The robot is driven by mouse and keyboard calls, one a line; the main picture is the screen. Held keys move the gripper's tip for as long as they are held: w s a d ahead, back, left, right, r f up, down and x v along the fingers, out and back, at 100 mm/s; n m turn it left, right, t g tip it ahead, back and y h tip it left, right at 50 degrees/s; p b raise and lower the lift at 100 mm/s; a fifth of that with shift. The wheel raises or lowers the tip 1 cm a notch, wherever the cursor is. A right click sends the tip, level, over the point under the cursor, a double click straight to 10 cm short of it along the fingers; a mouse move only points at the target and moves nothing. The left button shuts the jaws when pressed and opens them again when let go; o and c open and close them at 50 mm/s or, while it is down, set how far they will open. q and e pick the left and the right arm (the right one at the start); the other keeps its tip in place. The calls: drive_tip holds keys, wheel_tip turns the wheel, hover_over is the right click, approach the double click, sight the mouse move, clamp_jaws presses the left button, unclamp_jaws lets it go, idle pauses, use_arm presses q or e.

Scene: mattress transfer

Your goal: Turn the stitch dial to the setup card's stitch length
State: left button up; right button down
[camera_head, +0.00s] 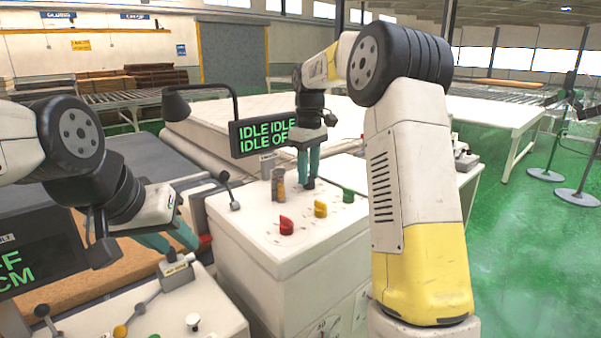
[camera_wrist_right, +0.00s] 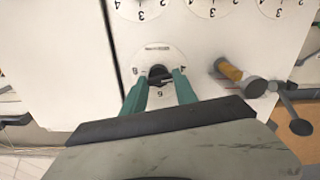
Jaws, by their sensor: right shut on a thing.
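My right gripper (camera_head: 309,182) is lowered over the white cabinet top, its teal fingers shut on a small dark knob. The right wrist view shows this black stitch dial knob (camera_wrist_right: 160,75) between the two fingertips (camera_wrist_right: 161,80). The knob sits on a round white dial plate (camera_wrist_right: 154,55) with numbers around it; a 6 shows near the bottom. The plate's small label is unreadable, and I cannot tell where the pointer stands. My left gripper (camera_head: 172,242) hangs at the left over the near console, its teal fingers apart and empty. I cannot pick out a setup card.
Red (camera_head: 286,226), yellow (camera_head: 320,208) and green (camera_head: 348,195) knobs stand on the cabinet (camera_head: 270,250). A display (camera_head: 262,136) reads IDLE.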

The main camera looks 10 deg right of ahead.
idle(0.4)
drive_tip(key=c, duration=1)
unclamp_jaws()
drive_tip(key=shift+o, duration=0.2)
drive_tip(key=shift+r, duration=0.1)
wheel_tip(320, 180, up, 7)
drive_tip(key=shift+w, duration=0.1)
drive_tip(key=shift+r, duration=0.35)
